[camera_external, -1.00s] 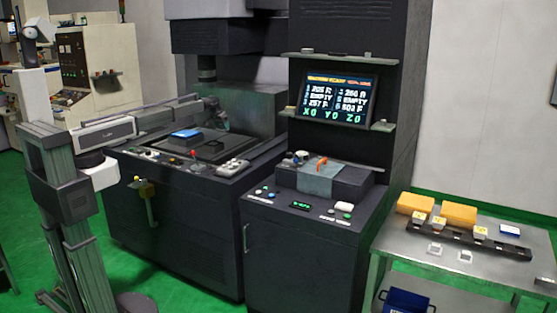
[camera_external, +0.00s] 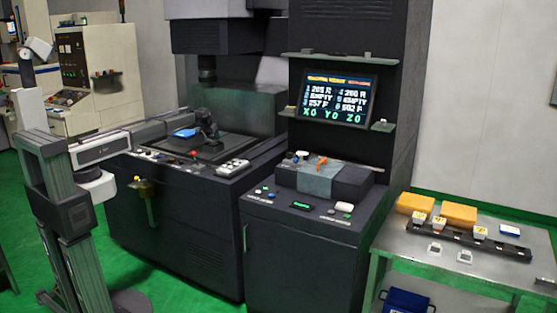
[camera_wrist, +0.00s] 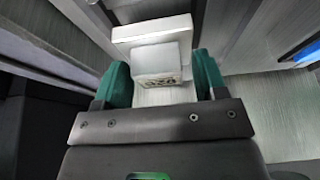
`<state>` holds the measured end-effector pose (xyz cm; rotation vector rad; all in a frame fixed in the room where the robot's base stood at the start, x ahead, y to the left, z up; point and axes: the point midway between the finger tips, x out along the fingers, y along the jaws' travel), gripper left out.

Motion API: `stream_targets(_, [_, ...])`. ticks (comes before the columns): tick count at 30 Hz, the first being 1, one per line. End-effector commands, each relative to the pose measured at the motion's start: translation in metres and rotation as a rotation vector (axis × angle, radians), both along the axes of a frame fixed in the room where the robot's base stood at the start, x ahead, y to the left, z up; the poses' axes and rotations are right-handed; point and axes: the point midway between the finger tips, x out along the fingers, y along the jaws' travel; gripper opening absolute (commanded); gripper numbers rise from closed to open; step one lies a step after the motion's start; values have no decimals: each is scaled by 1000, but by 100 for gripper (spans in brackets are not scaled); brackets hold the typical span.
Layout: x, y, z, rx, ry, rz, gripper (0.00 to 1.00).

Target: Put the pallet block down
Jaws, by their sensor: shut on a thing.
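The pallet block (camera_wrist: 158,60), white with dark lettering on its near face, sits between the two green fingers of my gripper (camera_wrist: 163,80) in the wrist view. The fingers are shut on it. In the external view my gripper (camera_external: 209,135) is small and dark, over the black worktable of the erosion machine, just right of a blue-topped piece. I cannot make out the held block there. Whether its underside touches anything is hidden in both views.
The blue-topped piece (camera_external: 184,133) lies on the worktable (camera_external: 235,143), close to my gripper. The machine's back wall and head stand behind. At right, a side table (camera_external: 400,245) bears a dark rack (camera_external: 470,240) with several labelled blocks and two yellow-orange pieces.

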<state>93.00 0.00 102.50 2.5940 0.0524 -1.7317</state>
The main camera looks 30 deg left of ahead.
Motion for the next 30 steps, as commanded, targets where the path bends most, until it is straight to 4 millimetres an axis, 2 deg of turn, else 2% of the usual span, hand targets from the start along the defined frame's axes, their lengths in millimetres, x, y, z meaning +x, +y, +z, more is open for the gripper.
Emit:
stream_targets(1, [0, 0, -20, 0, 0, 0, 20])
stream_targets(2, [0, 0, -22, 0, 0, 0, 20])
stream_targets(4, [0, 0, -20, 0, 0, 0, 20])
stream_targets(5, [0, 0, -18, 0, 0, 0, 14])
stream_targets(13, [0, 0, -22, 0, 0, 0, 14])
stream_targets(14, [0, 0, -20, 0, 0, 0, 68])
stream_targets(21, [0, 0, -20, 0, 0, 0, 91])
stream_targets(30, [0, 0, -15, 0, 0, 0, 91])
